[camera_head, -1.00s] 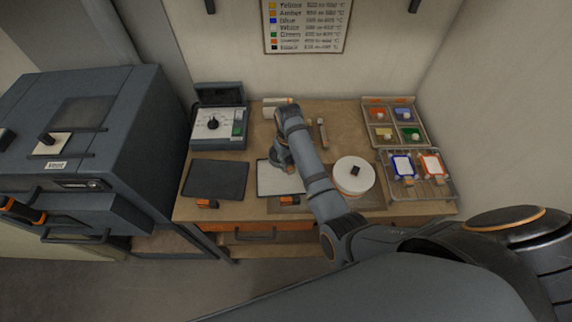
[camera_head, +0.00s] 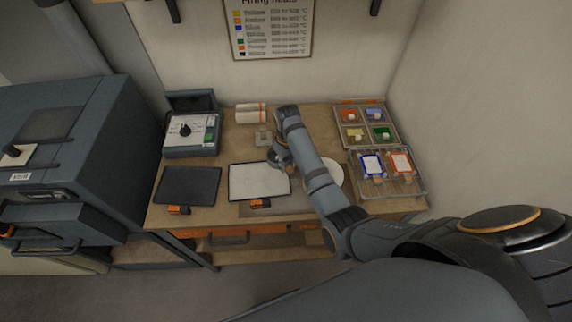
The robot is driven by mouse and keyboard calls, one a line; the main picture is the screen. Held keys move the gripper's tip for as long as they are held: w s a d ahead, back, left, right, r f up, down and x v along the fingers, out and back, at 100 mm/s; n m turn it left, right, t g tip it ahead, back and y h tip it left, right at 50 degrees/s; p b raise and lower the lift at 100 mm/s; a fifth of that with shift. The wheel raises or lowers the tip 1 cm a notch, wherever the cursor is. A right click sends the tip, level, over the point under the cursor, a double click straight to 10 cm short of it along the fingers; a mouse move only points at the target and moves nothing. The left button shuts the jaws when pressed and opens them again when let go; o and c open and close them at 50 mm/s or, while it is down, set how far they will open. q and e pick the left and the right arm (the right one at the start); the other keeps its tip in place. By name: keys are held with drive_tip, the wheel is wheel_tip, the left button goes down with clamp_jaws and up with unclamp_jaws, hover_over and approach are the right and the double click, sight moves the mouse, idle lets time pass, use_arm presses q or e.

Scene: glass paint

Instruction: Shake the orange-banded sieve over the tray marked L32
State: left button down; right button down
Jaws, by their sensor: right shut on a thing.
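My right gripper (camera_head: 277,157) reaches in from the right, low over the right edge of a white-surfaced tray (camera_head: 258,182). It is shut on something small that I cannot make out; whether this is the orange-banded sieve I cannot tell. A dark tray (camera_head: 187,186) lies to the left. Both trays have an orange tag at the front, too small to read, so I cannot tell which is L32. An orange-edged piece (camera_head: 402,163) and a blue-edged piece (camera_head: 372,164) lie in the rack at the right. My left gripper is not in view.
White rolls (camera_head: 250,113) and a grey block (camera_head: 263,138) are at the back. A white disc (camera_head: 336,170) is partly behind my arm. Wire rack (camera_head: 412,184) and colour compartments (camera_head: 366,122) are at the right.

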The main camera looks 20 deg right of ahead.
drive_tip(key=shift+d, duration=0.25)
drive_tip(key=shift+a, duration=0.15)
drive_tip(key=shift+r, duration=2.5)
